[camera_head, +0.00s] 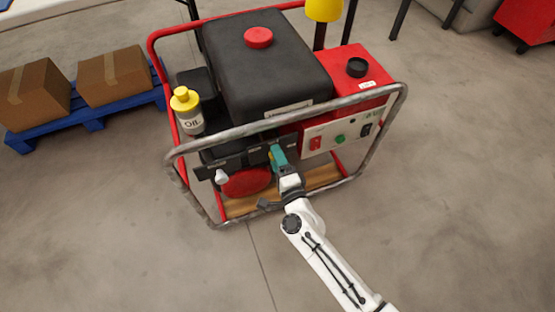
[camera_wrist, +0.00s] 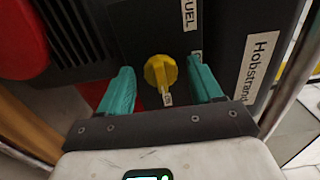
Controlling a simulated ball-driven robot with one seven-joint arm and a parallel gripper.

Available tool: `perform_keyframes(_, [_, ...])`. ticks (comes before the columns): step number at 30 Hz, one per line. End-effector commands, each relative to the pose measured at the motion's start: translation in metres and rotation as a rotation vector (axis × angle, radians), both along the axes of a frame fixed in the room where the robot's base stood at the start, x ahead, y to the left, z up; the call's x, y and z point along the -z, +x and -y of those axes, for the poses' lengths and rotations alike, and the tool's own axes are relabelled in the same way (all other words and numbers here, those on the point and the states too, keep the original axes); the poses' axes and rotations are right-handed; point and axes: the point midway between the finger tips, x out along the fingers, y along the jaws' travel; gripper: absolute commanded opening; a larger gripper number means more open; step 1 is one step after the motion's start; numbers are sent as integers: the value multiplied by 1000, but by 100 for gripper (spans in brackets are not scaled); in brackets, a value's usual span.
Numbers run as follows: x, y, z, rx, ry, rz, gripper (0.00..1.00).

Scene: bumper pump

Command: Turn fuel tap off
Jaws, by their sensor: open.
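The tap is mostly hidden there by the fingers.
A grey frame bar (camera_head: 280,122) crosses above my gripper. A red round part (camera_wrist: 20,40) lies left of the fingers. The control panel (camera_head: 335,138) is to the right, and a yellow-capped oil bottle (camera_head: 187,112) stands at left. Boxes on a blue pallet (camera_head: 90,112) are farther left.

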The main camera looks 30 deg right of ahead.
Motion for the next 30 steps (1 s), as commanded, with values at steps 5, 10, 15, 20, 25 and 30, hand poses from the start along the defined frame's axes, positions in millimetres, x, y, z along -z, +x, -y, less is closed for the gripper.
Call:
perform_keyframes(5, [0, 0, 0, 0, 0, 0, 62])
perform_keyframes(10, [0, 0, 0, 0, 0, 0, 46])
perform_keyframes(15, [0, 0, 0, 0, 0, 0, 30])
perform_keyframes(20, [0, -1, 0, 0, 0, 0, 14])
perform_keyframes(25, [0, -1, 0, 0, -3, -1, 10])
perform_keyframes(30, [0, -1, 0, 0, -35, -3, 10])
